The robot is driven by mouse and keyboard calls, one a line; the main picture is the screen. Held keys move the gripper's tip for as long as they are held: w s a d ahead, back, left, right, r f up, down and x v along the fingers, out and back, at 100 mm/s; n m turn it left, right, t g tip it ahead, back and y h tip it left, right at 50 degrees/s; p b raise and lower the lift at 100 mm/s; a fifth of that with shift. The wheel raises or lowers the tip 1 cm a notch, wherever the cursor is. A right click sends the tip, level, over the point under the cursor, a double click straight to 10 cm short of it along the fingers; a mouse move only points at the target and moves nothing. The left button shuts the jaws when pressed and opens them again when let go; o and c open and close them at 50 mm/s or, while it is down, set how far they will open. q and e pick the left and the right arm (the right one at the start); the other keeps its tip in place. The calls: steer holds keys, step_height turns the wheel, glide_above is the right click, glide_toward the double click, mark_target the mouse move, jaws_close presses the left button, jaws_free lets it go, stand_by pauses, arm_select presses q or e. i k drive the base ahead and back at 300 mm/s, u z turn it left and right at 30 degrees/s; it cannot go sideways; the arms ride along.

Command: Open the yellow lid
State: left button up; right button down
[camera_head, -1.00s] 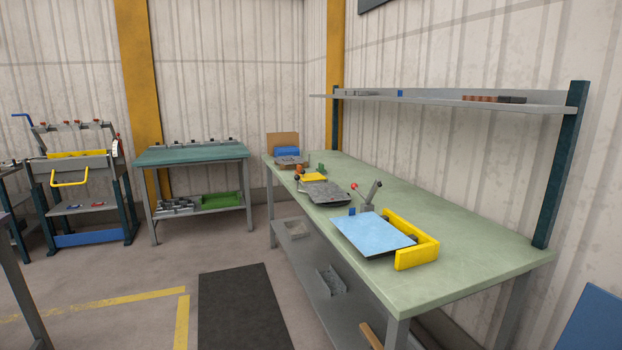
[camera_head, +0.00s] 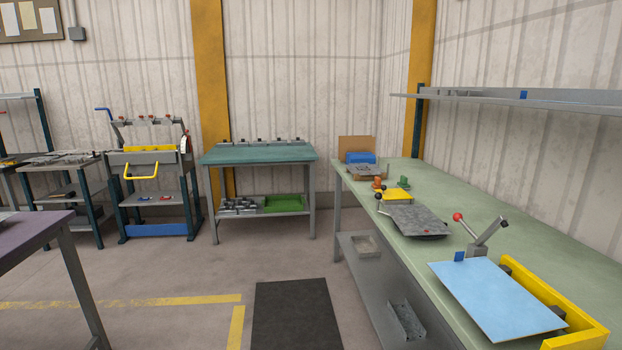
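Several yellow parts show, and I cannot tell which is the lid. A grey bender stand (camera_head: 150,190) at the left has a yellow strip (camera_head: 148,149) along its top and a yellow U-shaped handle (camera_head: 141,172) on its front. On the long green bench, a small yellow plate (camera_head: 397,193) lies behind a grey plate device (camera_head: 415,220). A yellow angled frame (camera_head: 565,312) stands beside a light blue sheet (camera_head: 495,295) at the near right. Neither of my grippers is in view.
The long green bench (camera_head: 480,228) fills the right side under a wall shelf. A teal table (camera_head: 258,153) stands at the back. A purple table edge (camera_head: 36,238) is at the near left. A dark mat (camera_head: 291,315) lies on open floor with yellow lines.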

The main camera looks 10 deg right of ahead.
mark_target(395, 193)
steer(key=u, duration=0.2)
steer(key=i, duration=1.55)
steer(key=z, duration=1)
steer(key=i, duration=0.9)
steer(key=z, duration=1)
